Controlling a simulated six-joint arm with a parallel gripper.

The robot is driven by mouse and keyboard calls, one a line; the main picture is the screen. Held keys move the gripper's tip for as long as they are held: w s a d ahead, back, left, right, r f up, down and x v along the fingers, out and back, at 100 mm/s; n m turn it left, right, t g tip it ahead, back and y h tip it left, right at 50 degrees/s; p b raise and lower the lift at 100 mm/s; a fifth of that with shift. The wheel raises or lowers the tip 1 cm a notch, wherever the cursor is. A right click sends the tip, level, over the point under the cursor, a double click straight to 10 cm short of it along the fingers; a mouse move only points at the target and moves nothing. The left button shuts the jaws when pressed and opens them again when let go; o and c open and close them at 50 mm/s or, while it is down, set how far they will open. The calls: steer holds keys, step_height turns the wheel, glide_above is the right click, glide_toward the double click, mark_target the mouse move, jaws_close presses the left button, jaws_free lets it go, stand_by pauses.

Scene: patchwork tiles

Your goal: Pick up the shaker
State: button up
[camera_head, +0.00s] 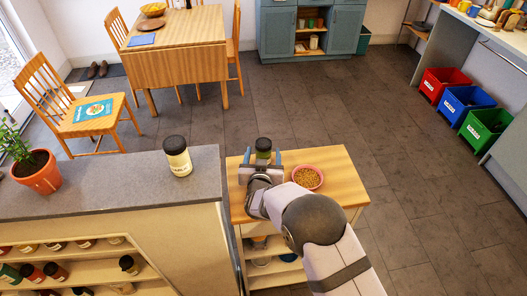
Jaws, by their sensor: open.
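A small shaker (263,152) with a black lid and a greenish body stands upright on the wooden cart top (340,178). My gripper (261,160) is low over the cart top, its two blue-grey fingers apart, one on each side of the shaker as seen from here. I cannot tell whether the fingers touch it or how far between them it sits. The gripper body hides the lower part of the shaker.
A bowl of brown pellets (308,178) sits just right of my gripper. A cream jar with a black lid (177,156) stands on the grey counter (110,178) to the left, with a potted plant (37,172) farther left. Floor is open to the right.

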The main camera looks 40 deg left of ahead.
steer(key=c, duration=1.3)
steer(key=shift+o, duration=0.2)
steer(key=shift+w, duration=0.1)
steer(key=shift+r, duration=0.2)
step_height(320, 180, up, 10)
steer(key=b, duration=0.2)
steer(key=shift+f+b, duration=0.15)
steer(key=shift+b, duration=0.15)
